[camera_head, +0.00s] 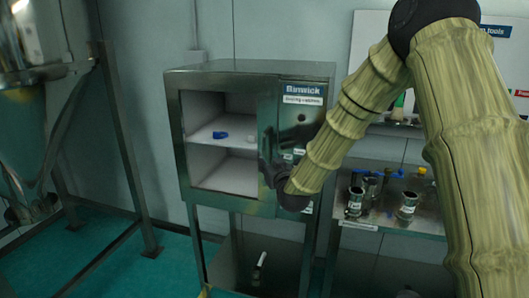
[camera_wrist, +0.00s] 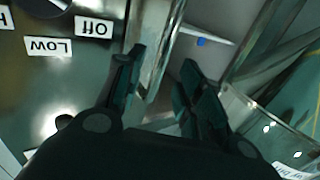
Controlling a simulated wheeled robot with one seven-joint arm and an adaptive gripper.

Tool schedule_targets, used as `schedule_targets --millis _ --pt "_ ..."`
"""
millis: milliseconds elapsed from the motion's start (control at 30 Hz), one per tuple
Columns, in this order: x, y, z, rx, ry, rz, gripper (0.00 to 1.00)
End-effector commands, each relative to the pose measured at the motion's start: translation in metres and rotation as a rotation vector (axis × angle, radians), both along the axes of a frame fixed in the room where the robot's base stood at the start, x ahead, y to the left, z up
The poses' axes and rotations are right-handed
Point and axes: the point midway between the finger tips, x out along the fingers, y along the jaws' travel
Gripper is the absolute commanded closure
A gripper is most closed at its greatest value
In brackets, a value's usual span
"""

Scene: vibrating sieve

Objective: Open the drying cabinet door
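The drying cabinet (camera_head: 225,72) is a grey metal box on legs in the middle of the head view. Its left front shows a pale interior with a shelf (camera_head: 215,131). I cannot tell whether a clear door covers this opening. My gripper (camera_head: 268,148) is at the cabinet front, by the border between the opening and the control panel (camera_head: 305,112). In the wrist view my gripper (camera_wrist: 164,60) has its fingers apart, with a shiny metal strip (camera_wrist: 160,75) showing between them. Whether that strip is the handle or frame, and whether it is touched, is unclear.
A blue item (camera_head: 220,135) lies on the cabinet shelf. To the right, a bench (camera_head: 372,222) holds several metal containers. A metal hopper frame (camera_head: 125,150) stands at the left. My arm hides part of the panel and the bench.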

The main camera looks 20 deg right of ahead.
Motion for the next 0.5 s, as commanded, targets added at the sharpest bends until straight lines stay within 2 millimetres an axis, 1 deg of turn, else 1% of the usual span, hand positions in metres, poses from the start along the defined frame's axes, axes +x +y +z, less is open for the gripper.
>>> schedule_targets --millis 33,100,233,400,500 --pt "0.009 0.000 0.002 0.000 0.000 0.000 0.63" --pt "0.020 0.000 0.001 0.000 0.001 0.000 0.63" --pt "0.037 0.000 0.001 0.000 0.001 0.001 0.63" --pt "0.052 0.000 0.000 0.000 0.000 0.001 0.63" --pt "0.055 0.000 0.000 0.000 0.001 0.001 0.63"
